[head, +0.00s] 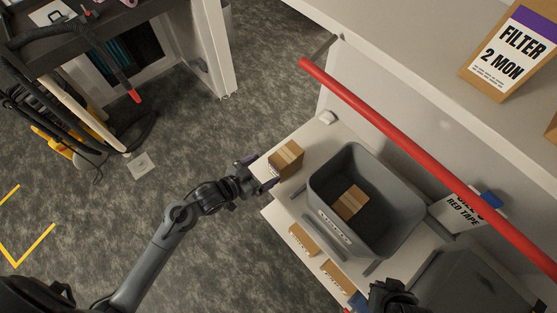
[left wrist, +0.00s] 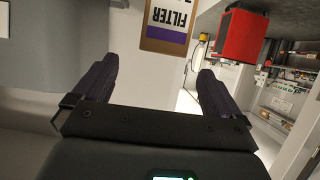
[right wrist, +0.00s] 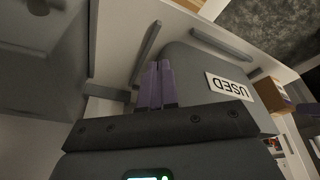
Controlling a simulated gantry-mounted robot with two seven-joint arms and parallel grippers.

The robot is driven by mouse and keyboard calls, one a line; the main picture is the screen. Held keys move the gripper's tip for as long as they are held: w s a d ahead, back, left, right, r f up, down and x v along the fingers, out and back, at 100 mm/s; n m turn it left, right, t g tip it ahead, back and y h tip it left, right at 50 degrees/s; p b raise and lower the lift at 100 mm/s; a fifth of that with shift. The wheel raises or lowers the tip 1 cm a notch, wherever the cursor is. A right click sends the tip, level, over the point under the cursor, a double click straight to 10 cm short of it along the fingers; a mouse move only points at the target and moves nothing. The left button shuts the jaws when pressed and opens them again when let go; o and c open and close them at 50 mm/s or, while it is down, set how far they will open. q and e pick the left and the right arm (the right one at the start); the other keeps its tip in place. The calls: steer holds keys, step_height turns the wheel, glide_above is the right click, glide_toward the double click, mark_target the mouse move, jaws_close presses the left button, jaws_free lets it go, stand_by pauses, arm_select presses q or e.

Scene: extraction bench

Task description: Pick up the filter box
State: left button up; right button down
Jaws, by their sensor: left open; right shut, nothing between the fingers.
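A small brown filter box (head: 288,158) stands on the white shelf left of the grey bin in the head view. My left gripper (head: 253,173) is at its left side, with the fingers partly hidden. In the left wrist view, a brown box with an upside-down FILTER label (left wrist: 170,24) lies ahead between the open, empty fingers (left wrist: 156,70); it appears to be the same box. My right gripper (head: 392,293) is at the bottom of the head view; its purple fingers (right wrist: 156,84) are together and empty in the right wrist view.
The grey bin (head: 325,214), labelled USED in the right wrist view, holds another brown box (head: 350,202). A red bar (head: 400,134) crosses above the shelf. A larger FILTER box (head: 512,50) stands on the upper right counter. Brown boxes (head: 303,240) sit below the bin.

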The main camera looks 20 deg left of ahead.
mark_target(285, 155)
arm_select(q)
steer(key=x, duration=0.5)
steer(key=shift+w+r, duration=0.2)
steer(key=shift+r, duration=0.15)
steer(key=shift+r+p+x, duration=0.15)
steer(key=shift+p+x, duration=0.25)
steer(key=shift+x, duration=0.9)
steer(key=shift+r+p+x, duration=0.15)
steer(key=shift+p+x, duration=0.2)
steer(key=shift+x, duration=0.95)
steer(key=shift+w+d+f, duration=0.2)
steer(key=shift+w, duration=0.25)
arm_select(e)
steer(key=shift+s+r, duration=0.45)
steer(key=shift+r, duration=0.05)
arm_select(q)
steer(key=shift+c, duration=0.3)
steer(key=c, duration=1.5)
arm_select(e)
steer(key=shift+a, duration=0.15)
